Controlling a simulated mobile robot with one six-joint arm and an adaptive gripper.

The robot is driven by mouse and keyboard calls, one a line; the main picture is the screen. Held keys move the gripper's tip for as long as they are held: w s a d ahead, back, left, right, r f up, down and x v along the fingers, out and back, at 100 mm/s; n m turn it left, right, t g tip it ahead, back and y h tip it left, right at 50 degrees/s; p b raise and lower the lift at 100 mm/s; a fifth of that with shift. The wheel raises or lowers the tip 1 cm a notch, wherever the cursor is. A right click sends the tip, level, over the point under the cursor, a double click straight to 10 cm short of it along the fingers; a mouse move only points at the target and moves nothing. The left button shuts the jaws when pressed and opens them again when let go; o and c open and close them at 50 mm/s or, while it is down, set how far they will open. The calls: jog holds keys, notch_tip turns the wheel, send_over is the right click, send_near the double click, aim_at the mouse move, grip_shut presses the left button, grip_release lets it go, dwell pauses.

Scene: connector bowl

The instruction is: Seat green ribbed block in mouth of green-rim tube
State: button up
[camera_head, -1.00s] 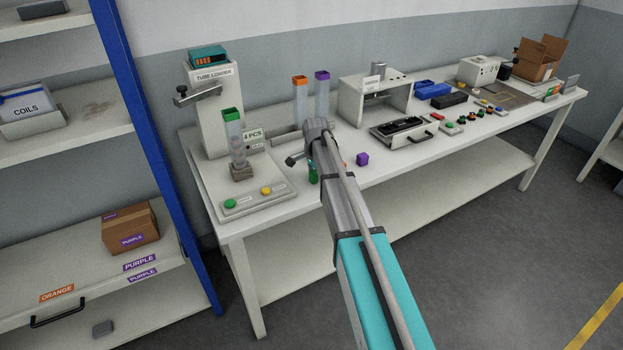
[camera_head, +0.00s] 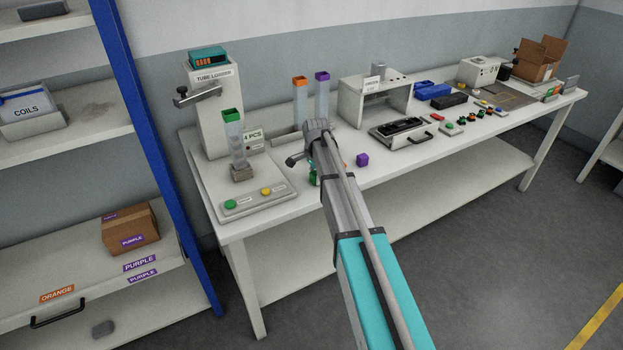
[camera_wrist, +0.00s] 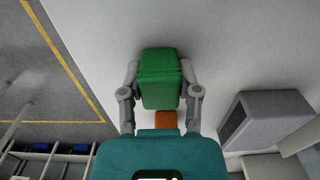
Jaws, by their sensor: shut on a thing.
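The green ribbed block (camera_wrist: 160,80) is between the two fingers of my gripper (camera_wrist: 160,72) in the wrist view, pinched from both sides. In the head view my wrist and arm cover nearly all of the gripper and block; only a small green patch shows beside the wrist. The green-rim tube (camera_head: 234,141) stands upright on the tube loader base at the left of the bench, with its square green rim (camera_head: 231,115) at the top. My gripper is to the right of this tube and apart from it.
The tube loader (camera_head: 211,110) stands behind the green-rim tube. An orange-rim tube (camera_head: 300,100) and a purple-rim tube (camera_head: 321,95) stand behind my wrist. A purple block (camera_head: 362,160) lies on the bench. An orange piece (camera_wrist: 166,122) shows below the green block.

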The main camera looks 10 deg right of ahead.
jog(key=shift+r+p, duration=1.3)
jog(key=shift+r, duration=0.1)
jog(key=s+r+p, duration=1)
jog(key=s, duration=0.4)
jog(key=shift+a, duration=0.15)
jog(key=shift+w, duration=0.15)
